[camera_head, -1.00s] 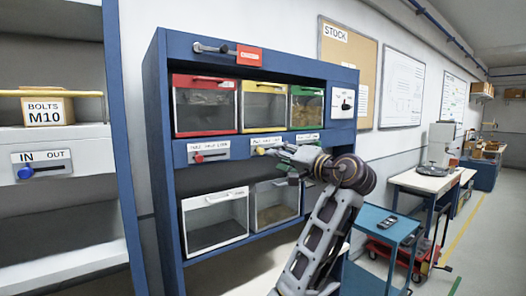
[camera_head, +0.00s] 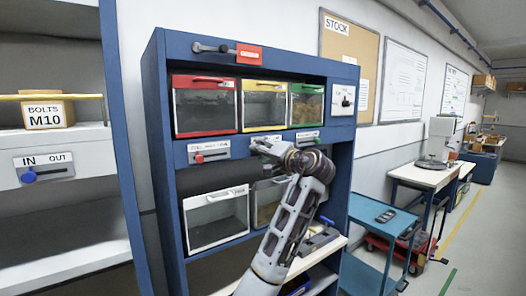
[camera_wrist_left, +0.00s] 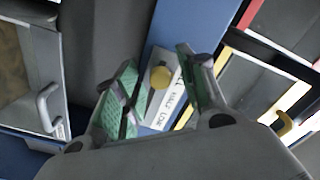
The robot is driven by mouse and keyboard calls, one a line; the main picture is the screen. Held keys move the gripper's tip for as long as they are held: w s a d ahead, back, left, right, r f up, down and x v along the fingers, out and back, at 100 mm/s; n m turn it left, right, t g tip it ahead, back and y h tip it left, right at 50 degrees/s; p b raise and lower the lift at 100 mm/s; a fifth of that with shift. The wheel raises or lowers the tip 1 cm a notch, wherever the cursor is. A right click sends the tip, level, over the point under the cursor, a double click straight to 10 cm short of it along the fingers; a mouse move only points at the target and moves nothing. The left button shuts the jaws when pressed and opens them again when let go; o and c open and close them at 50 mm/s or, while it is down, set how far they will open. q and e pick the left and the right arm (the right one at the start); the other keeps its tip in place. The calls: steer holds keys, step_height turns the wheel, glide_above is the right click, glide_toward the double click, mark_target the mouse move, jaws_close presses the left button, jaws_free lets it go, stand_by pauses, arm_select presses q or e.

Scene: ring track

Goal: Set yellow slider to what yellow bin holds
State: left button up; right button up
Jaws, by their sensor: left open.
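The yellow slider knob (camera_wrist_left: 161,77) sits on its white plate (camera_wrist_left: 158,117) between my left gripper's fingers (camera_wrist_left: 158,85) in the left wrist view. The knob is near the FULL end; HALF and LOW read beyond it. The jaws are open around the knob, and I cannot tell whether they touch it. In the head view my left gripper (camera_head: 260,146) covers most of this plate. The yellow bin (camera_head: 264,83) is the middle upper bin, with a clear front; its contents look dim and greyish, level unclear. My right gripper is not in view.
A red bin (camera_head: 205,80) and a green bin (camera_head: 306,89) flank the yellow one. A red-knob slider (camera_head: 208,152) is left of my gripper. White-rimmed bins (camera_head: 216,200) stand below. A blue cart (camera_head: 384,222) is right of the rack.

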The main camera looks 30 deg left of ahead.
arm_select(q)
steer(key=shift+c, duration=1)
jaws_close()
steer(key=shift+f, duration=0.1)
